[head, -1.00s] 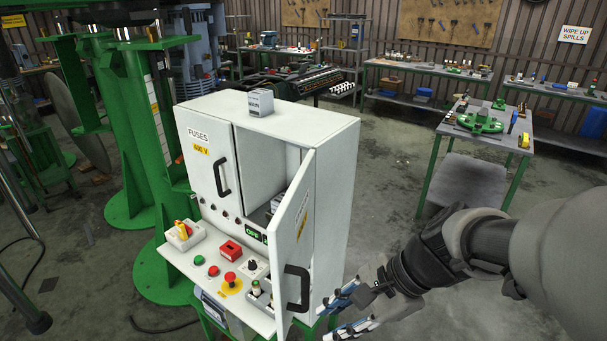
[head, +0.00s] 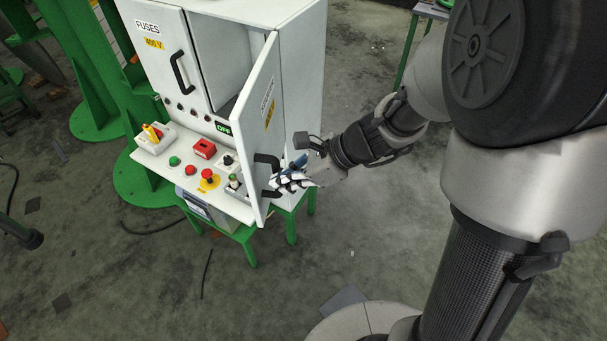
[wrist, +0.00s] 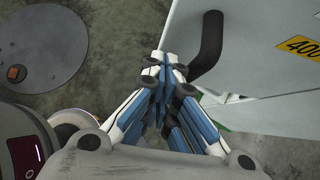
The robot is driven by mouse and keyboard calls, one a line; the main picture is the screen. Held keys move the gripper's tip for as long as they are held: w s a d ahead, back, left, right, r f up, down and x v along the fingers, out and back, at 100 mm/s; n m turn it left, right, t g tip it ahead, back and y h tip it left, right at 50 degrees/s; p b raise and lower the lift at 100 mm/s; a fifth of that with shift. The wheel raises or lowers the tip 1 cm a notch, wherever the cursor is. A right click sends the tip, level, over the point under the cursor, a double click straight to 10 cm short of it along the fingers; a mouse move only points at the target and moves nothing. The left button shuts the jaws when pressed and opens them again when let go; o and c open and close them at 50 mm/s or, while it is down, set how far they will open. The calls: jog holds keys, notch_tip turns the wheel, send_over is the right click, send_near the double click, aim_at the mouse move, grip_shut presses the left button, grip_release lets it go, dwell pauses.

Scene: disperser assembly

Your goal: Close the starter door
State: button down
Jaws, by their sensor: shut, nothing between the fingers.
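The starter door (head: 257,125) is the white right-hand door of the cabinet and stands swung open toward the front. Its black handle (head: 268,159) is on the door's lower free end. My gripper (head: 281,181) is at the handle and partly overlaps it in the head view. In the wrist view, my gripper's blue-padded fingers (wrist: 166,62) are together with nothing between them. The handle (wrist: 211,42) stands just to the right of the fingertips, outside the fingers, against the door face (wrist: 252,50). I cannot tell whether fingers and handle touch.
The white cabinet (head: 300,75) has a closed fuses door (head: 160,65) on the left. A control shelf (head: 160,160) with several buttons juts out below the doors, on a green stand (head: 243,238). The floor in front is mostly clear.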

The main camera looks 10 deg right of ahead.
aim_at(254, 186)
jog(key=shift+w+a+r, duration=0.1)
jog(key=shift+w+a, duration=0.2)
jog(key=shift+a, duration=0.55)
jog(key=shift+w+a+r, duration=0.1)
jog(key=shift+w+a, duration=0.15)
jog(key=shift+a, duration=0.55)
jog(key=shift+a, duration=0.1)
